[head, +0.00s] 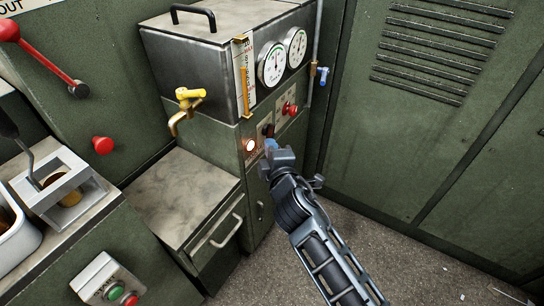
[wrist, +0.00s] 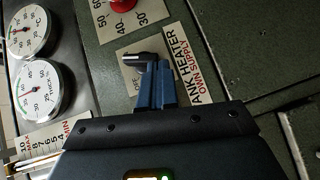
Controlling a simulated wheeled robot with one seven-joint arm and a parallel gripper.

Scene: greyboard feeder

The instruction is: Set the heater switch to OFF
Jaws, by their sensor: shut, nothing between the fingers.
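In the head view the switch (head: 267,129) shows small and dark on the front panel. My gripper (wrist: 160,70) is shut and empty. Its blue-grey fingertips are right at the knob and cover part of it; I cannot tell whether they touch. In the head view my gripper (head: 270,145) reaches the panel from below right.
A lit lamp (head: 249,145) sits left of the switch. A red knob (head: 289,108) with a number scale sits to the right.

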